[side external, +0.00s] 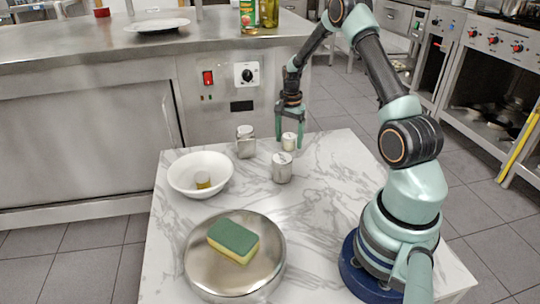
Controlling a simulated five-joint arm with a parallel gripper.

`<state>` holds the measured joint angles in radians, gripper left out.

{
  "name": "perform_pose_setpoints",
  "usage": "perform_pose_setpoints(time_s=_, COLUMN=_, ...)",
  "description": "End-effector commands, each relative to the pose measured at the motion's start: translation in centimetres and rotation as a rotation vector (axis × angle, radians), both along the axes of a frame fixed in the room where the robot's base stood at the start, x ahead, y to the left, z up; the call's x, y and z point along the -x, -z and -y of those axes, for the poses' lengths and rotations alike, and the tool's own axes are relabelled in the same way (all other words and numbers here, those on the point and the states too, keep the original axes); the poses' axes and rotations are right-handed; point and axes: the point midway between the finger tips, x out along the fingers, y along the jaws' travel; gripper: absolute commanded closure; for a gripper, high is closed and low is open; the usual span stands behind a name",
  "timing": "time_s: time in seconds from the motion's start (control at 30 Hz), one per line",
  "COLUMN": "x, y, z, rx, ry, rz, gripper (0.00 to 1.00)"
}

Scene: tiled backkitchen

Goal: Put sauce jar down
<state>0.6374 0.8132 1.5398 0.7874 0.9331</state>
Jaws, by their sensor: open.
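My gripper (289,138) is open, pointing down near the far edge of the marble table (330,200). Its two fingers stand on either side of a small pale jar (289,142), which appears upright on the table top. I cannot tell if a finger touches it. A larger silvery jar (282,168) stands upright just in front of it. Another jar with a lid (245,142) stands to the left. Labels are too small to read, so which one is the sauce jar is not certain.
A green and yellow sponge (234,241) lies on a round metal lidded pan (205,272) in front. The table's middle right is clear. A steel counter (90,60) stands behind.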

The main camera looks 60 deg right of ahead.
Motion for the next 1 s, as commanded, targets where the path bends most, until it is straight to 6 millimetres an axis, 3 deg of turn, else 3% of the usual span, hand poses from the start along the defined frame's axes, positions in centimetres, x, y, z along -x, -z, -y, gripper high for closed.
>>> perform_pose_setpoints(time_s=0.17, x=-0.1, y=-1.7, z=0.1, rx=0.002, ry=0.000, rz=0.003, gripper=0.18)
perform_pose_setpoints(time_s=0.6, x=0.0, y=-10.1, z=0.0, rx=0.002, ry=0.000, rz=0.002, gripper=0.18)
perform_pose_setpoints(time_s=0.8, x=0.0, y=-12.0, z=0.0, rx=0.001, ry=-0.001, rz=0.001, gripper=0.18)
perform_pose_setpoints(time_s=0.9, x=-0.2, y=-12.9, z=-0.7, rx=0.007, ry=-0.032, rz=0.010, gripper=0.18)
perform_pose_setpoints(time_s=1.0, x=-0.5, y=-14.7, z=-2.8, rx=0.026, ry=-0.126, rz=0.034, gripper=0.18)
